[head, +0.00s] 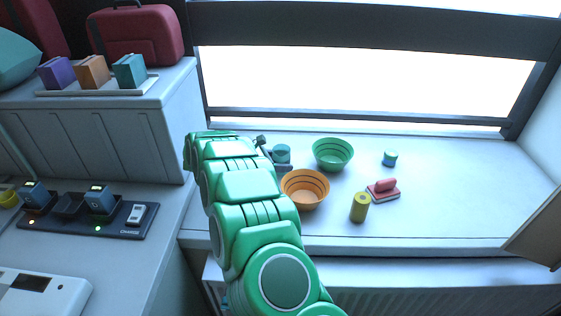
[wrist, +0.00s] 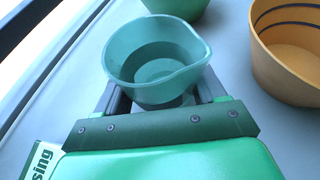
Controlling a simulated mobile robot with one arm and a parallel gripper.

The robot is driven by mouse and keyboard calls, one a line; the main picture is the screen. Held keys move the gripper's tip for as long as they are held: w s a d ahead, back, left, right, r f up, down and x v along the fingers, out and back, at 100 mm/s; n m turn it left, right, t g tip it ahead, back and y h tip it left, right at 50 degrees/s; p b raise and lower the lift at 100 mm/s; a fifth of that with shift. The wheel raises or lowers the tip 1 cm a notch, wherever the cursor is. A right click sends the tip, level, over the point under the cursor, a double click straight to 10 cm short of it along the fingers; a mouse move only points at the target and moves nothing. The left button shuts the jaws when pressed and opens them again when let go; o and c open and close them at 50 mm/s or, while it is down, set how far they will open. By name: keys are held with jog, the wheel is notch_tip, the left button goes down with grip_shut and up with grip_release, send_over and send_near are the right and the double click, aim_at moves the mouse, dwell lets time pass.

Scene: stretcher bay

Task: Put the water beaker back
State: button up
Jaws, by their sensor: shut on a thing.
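The water beaker (wrist: 155,62) is a teal, see-through cup with a pouring lip. My gripper (wrist: 160,100) is shut on it, with one dark finger on each side of its body. The beaker looks upright and its mouth faces the wrist camera. In the head view the beaker (head: 282,152) shows small at the end of my green arm, over the white window ledge (head: 450,195). Whether its base touches the ledge I cannot tell.
An orange bowl (head: 305,190) stands close in front of the beaker, and a green bowl (head: 333,153) to its right. The ledge's right end is clear.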

jog(key=o, duration=1.1)
jog(key=shift+f, duration=0.1)
jog(key=shift+s+a+r, duration=0.1)
jog(key=shift+a+r, duration=0.1)
jog(key=shift+r, duration=0.05)
jog(key=v, duration=0.4)
jog(key=shift+s+a+r, duration=0.1)
jog(key=shift+r, duration=1.7)
jog(key=shift+s+a+r, duration=0.1)
jog(key=shift+r, duration=1.7)
jog(key=shift+w, duration=0.1)
